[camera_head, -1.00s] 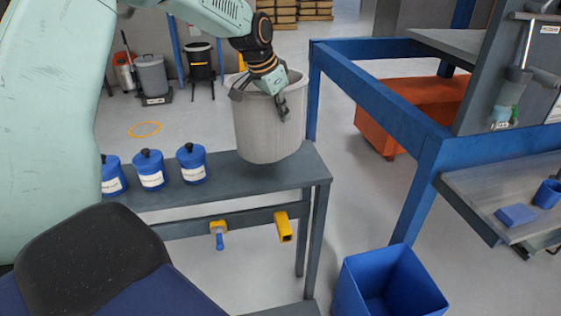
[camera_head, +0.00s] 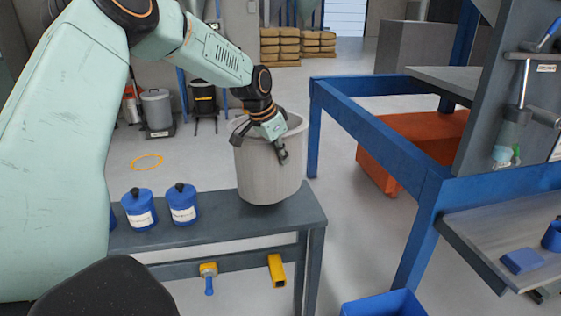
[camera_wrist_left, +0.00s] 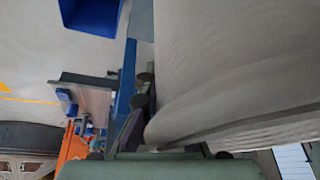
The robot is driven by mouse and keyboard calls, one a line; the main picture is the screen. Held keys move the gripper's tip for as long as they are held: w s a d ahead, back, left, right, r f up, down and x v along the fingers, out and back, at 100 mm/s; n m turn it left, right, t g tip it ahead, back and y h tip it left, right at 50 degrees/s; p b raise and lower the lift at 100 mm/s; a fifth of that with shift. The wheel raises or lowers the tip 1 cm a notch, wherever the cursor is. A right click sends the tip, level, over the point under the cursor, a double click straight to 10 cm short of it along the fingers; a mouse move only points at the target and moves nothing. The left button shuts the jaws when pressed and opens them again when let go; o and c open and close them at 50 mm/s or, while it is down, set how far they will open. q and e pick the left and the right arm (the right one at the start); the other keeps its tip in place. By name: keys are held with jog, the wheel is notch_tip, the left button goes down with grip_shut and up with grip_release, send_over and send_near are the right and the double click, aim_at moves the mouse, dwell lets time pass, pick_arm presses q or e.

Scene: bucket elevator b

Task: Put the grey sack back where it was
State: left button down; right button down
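The grey sack (camera_head: 268,180) is a pale, open-topped round sack. It is upright over the right end of the dark grey bench (camera_head: 225,225) in the head view. Its bottom is at or just above the bench top; I cannot tell whether it touches. My left gripper (camera_head: 261,143) comes down onto its near rim and grips it, with one finger showing against the outer wall. In the left wrist view the sack's wall (camera_wrist_left: 230,70) fills the right side, against the dark fingers (camera_wrist_left: 138,110). My right gripper is not in view.
Blue canisters (camera_head: 183,205) stand on the bench left of the sack. A blue frame (camera_head: 380,130) rises to the right, with an orange box (camera_head: 410,150) behind it. A blue bin (camera_head: 385,304) is on the floor at the front. Yellow fittings (camera_head: 277,270) hang from the bench's lower rail.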

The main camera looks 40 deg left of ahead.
aim_at(281, 174)
pick_arm(q)
jog(key=f, duration=0.5)
jog(key=shift+w+a+f, duration=0.1)
jog(key=shift+w+f, duration=0.1)
jog(key=shift+s+f, duration=0.1)
jog(key=shift+f, duration=0.25)
jog(key=shift+w+a+f, duration=0.25)
jog(key=shift+a, duration=0.05)
jog(key=c, duration=2)
grip_release()
jog(key=shift+d+f, duration=0.1)
jog(key=shift+f, duration=0.15)
jog(key=shift+o, duration=1.4)
jog(key=shift+s+d+r, duration=0.1)
jog(key=shift+d+r, duration=0.05)
jog(key=shift+d, duration=0.1)
jog(key=shift+o, duration=1)
jog(key=shift+s+r, duration=0.15)
jog(key=shift+s, duration=0.05)
jog(key=shift+w+a, duration=0.2)
jog(key=shift+r, duration=0.1)
jog(key=p+v, duration=0.1)
jog(key=v, duration=0.9)
jog(key=shift+s+r, duration=0.1)
jog(key=shift+s, duration=0.05)
jog(key=shift+s+d+r, duration=0.1)
jog(key=shift+s+r, duration=0.2)
jog(key=shift+r, duration=0.35)
jog(key=shift+s, duration=0.1)
